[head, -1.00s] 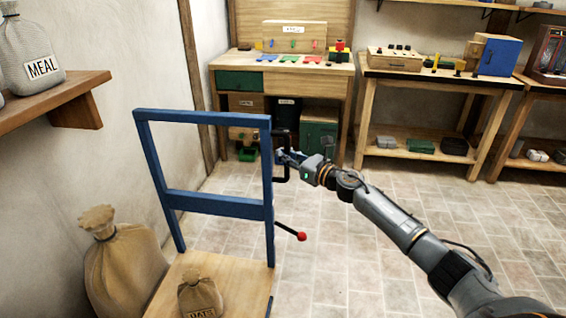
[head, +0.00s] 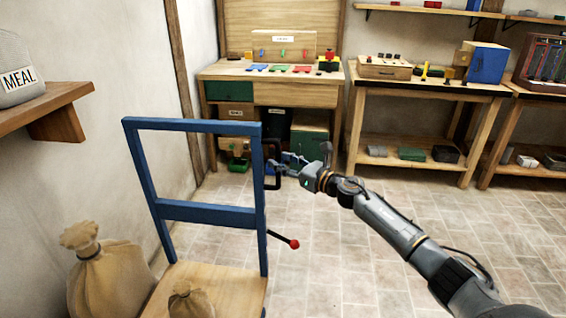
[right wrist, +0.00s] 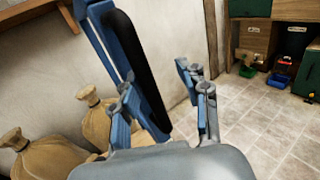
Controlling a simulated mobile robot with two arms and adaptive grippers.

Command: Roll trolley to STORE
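The trolley has a blue upright frame (head: 208,212) and a wooden deck (head: 232,288), at the lower left of the head view. A black loop handle (head: 271,186) is fixed to its right post. A lever with a red knob (head: 294,244) sticks out below. My right gripper (head: 281,165) is at the handle. In the right wrist view its two fingers (right wrist: 158,98) are apart, with the black handle (right wrist: 142,75) close to the left finger and a gap to the right one. My left gripper is out of view. No STORE sign is readable.
Sacks (head: 105,280) stand at the trolley's deck. A wall shelf (head: 55,118) with a MEAL sack (head: 22,75) juts out at left. A workbench (head: 275,90) and a side table (head: 425,90) line the back. The tiled floor (head: 350,250) at centre right is clear.

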